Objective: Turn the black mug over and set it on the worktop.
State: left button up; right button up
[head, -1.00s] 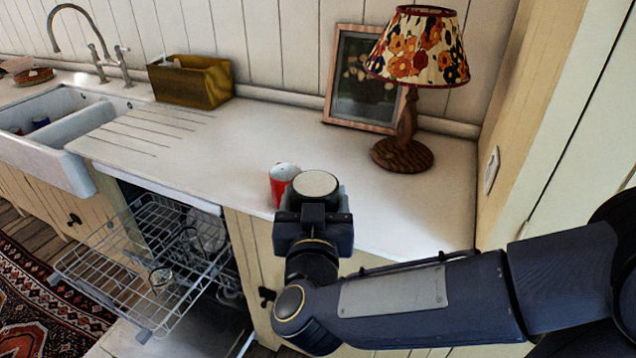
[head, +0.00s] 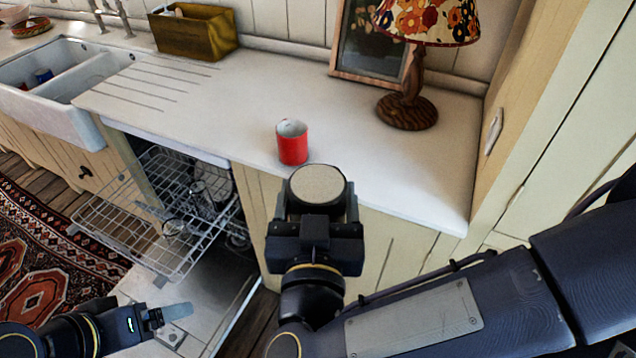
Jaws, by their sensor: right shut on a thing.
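The black mug (head: 318,187) is in my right gripper (head: 319,206), whose fingers are shut on its two sides. A round, pale, flat face with a dark rim points up; it looks like the mug's base, so the mug appears upside down. My gripper hides most of its side, and I see no handle. It is at the front edge of the white worktop (head: 400,165); its height above that is hard to tell. My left gripper (head: 172,314) is at the lower left, low by the open dishwasher, and its opening is unclear.
A red mug (head: 292,146) stands on the worktop just behind the black mug. The lamp (head: 408,105) and picture frame (head: 365,50) stand at the back. The dishwasher rack (head: 150,225) is pulled out. Worktop to the right of the red mug is clear.

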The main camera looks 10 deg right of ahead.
jog(key=n+p, duration=0.6)
jog(key=p, duration=0.1)
jog(key=shift+r, duration=0.35)
jog(key=shift+f+n, duration=0.15)
jog(key=shift+n, duration=0.25)
jog(key=shift+f, duration=0.2)
jog(key=shift+r+p, duration=0.1)
jog(key=shift+p, duration=0.2)
jog(key=n+p, duration=0.6)
jog(key=shift+r, duration=0.25)
jog(key=shift+f+n, duration=0.15)
jog(key=shift+n, duration=0.25)
jog(key=shift+f, duration=0.2)
jog(key=shift+n, duration=0.3)
